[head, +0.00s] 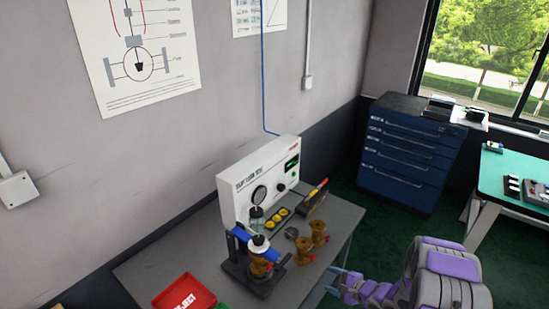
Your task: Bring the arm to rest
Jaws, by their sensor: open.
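My arm is purple and grey and reaches in from the lower right. My gripper (337,281) is open at the right front edge of the grey bench (205,250). Nothing shows between its fingers. It is apart from the brass valves (318,233), which stand on the bench to its upper left. A dark fixture (240,268) with a blue part holds another brass valve (260,266) to the left of my gripper. A white test box (262,172) with a gauge and a green display stands behind them, against the wall.
A red reject bin (184,292) sits at the bench's front left. A blue drawer cabinet (404,155) stands at the back right. A green-topped table (515,170) is at the right edge. Dark green floor (375,225) lies open between bench and cabinet.

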